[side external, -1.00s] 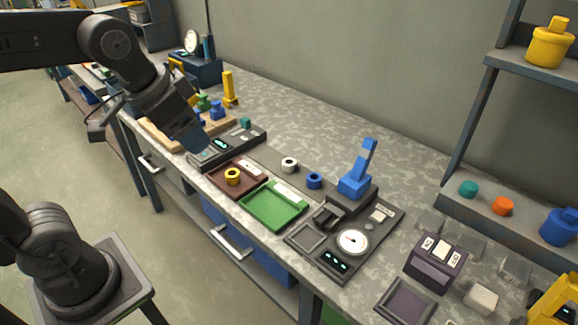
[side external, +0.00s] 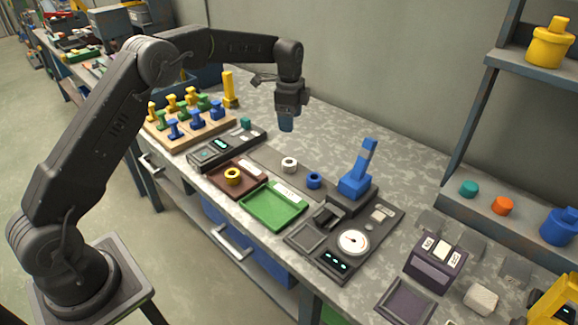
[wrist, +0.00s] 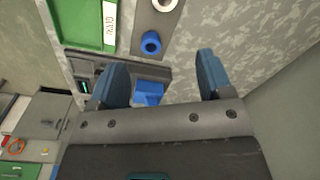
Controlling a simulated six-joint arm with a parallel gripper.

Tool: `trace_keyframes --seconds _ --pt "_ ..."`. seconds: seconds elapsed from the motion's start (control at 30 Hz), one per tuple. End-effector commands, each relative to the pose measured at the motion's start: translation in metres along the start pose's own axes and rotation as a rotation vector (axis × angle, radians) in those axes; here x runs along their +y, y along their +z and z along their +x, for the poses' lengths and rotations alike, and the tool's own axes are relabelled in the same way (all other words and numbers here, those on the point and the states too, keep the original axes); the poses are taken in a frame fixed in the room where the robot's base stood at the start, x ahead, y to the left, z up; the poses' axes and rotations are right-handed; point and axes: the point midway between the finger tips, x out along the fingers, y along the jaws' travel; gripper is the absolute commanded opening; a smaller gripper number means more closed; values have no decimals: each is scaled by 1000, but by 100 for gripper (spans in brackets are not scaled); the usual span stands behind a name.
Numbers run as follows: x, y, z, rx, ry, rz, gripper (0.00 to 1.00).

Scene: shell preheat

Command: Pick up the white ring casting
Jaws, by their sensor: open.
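The white ring casting (side external: 289,164) lies on a grey strip on the bench, behind the brown and green trays in the side view. In the wrist view the white ring casting (wrist: 166,4) is cut by the top edge. A blue ring (side external: 314,180) lies to its right on the same strip, and the blue ring (wrist: 151,43) also shows in the wrist view. My gripper (side external: 286,124) points down, above and behind the white ring casting, clear of the bench. In the wrist view its fingers (wrist: 160,75) are apart with nothing held between them.
The green tray (side external: 272,207) is empty. A blue lever press (side external: 356,182) and a gauge panel (side external: 325,262) stand to the right. A wooden peg board (side external: 200,133) with several coloured pieces is at left. The bench behind is open.

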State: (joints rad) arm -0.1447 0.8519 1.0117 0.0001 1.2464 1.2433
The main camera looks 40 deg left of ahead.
Motion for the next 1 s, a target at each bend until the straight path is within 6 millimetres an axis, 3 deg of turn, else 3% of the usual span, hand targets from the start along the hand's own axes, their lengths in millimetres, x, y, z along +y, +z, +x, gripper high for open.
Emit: trace_keyframes --seconds 0.03,0.2,0.37,0.6,1.0 --pt "-6 0 14 -4 12 25 73" --pt "-14 1 34 -9 30 76 73" --pt "-14 2 55 -10 35 81 73" --pt "-12 3 101 -10 34 80 73" --pt "-11 6 131 -10 33 78 73"
